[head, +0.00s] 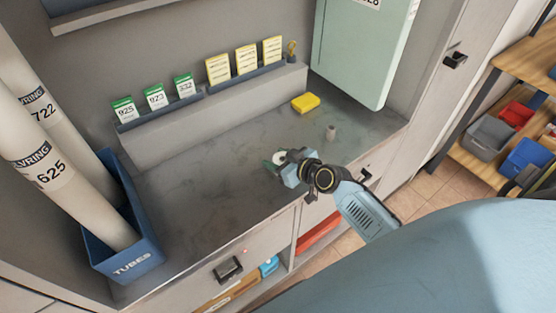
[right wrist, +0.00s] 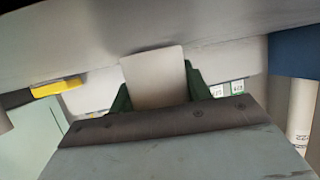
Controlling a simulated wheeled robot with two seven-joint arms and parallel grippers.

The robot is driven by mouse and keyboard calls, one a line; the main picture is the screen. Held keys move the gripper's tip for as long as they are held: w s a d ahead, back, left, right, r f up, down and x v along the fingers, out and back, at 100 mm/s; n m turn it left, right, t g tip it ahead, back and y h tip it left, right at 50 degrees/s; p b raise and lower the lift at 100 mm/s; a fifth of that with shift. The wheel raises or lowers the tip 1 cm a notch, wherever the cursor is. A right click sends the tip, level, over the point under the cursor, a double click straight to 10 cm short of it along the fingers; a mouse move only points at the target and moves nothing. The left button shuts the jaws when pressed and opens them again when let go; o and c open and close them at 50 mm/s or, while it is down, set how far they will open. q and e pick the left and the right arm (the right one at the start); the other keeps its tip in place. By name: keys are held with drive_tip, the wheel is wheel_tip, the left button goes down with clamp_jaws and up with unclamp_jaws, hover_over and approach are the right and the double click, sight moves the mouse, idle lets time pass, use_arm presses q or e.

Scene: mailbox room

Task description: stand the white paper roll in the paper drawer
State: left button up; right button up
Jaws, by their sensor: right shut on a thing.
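The white paper roll (head: 280,158) is in my right gripper (head: 277,163), just above or at the grey counter near its front edge; I cannot tell whether it touches. In the right wrist view the roll (right wrist: 154,78) is a pale block between the green fingers of my right gripper (right wrist: 158,85), which is shut on it. Drawer fronts with dark handles are below the counter, one handle (head: 228,268) at the lower middle. No open drawer shows, and I cannot tell which is the paper drawer. My left gripper is not in view.
A yellow block (head: 306,103) and a small greyish cylinder (head: 331,132) are on the counter. A blue tube bin (head: 140,258) with tall rolls stands at left. Label cards line the back ledge (head: 215,120). A pale green cabinet (head: 365,45) hangs at right. The left-middle counter is clear.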

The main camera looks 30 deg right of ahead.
drive_tip(key=shift+r, duration=0.1)
drive_tip(key=shift+f+b, duration=0.3)
drive_tip(key=o, duration=1)
drive_tip(key=shift+r, duration=0.1)
